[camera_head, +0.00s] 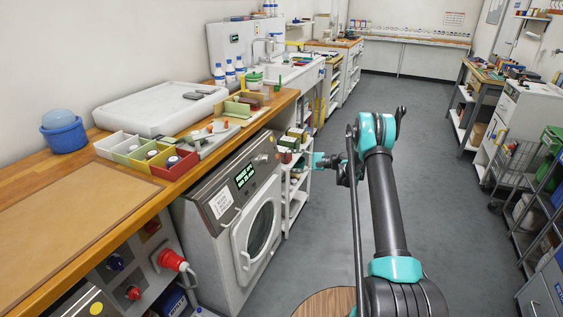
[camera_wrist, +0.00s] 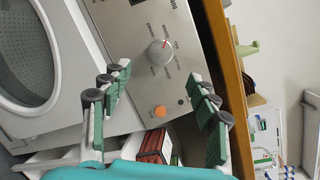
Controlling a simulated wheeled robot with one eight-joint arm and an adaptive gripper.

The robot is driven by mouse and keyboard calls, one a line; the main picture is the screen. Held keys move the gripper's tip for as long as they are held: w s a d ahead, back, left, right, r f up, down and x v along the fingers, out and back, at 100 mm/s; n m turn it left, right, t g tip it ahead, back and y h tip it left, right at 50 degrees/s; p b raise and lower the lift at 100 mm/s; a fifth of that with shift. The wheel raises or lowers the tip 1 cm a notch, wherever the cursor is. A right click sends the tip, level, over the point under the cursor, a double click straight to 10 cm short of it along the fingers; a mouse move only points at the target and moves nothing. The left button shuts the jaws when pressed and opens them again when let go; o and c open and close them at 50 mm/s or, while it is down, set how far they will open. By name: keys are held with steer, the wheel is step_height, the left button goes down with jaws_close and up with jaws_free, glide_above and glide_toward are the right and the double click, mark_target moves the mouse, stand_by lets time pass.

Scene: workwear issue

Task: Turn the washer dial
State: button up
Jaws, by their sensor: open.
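The washer (camera_head: 206,250) stands under the wooden counter with its round-window door shut. Its sloped grey control panel shows in the wrist view (camera_wrist: 120,35). The dial (camera_wrist: 160,52) is a round light-grey knob with a small red mark, ringed by printed labels. In the head view the dial (camera_head: 262,158) is small, near the panel's right end. My gripper (camera_wrist: 157,76) is open and empty, its green-padded fingers spread either side of the line to the dial. It does not appear to touch the dial. In the head view my gripper (camera_head: 322,161) is right of the washer.
An orange button (camera_wrist: 160,111) sits near the dial on the panel. The wooden counter edge (camera_wrist: 228,65) runs along the panel. A white shelf cart (camera_head: 289,212) with boxes stands just beyond the washer. The grey floor aisle (camera_head: 330,235) is open.

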steer(key=shift+s+d+r, duration=0.1)
steer(key=shift+s+d, duration=0.05)
steer(key=shift+d, duration=0.95)
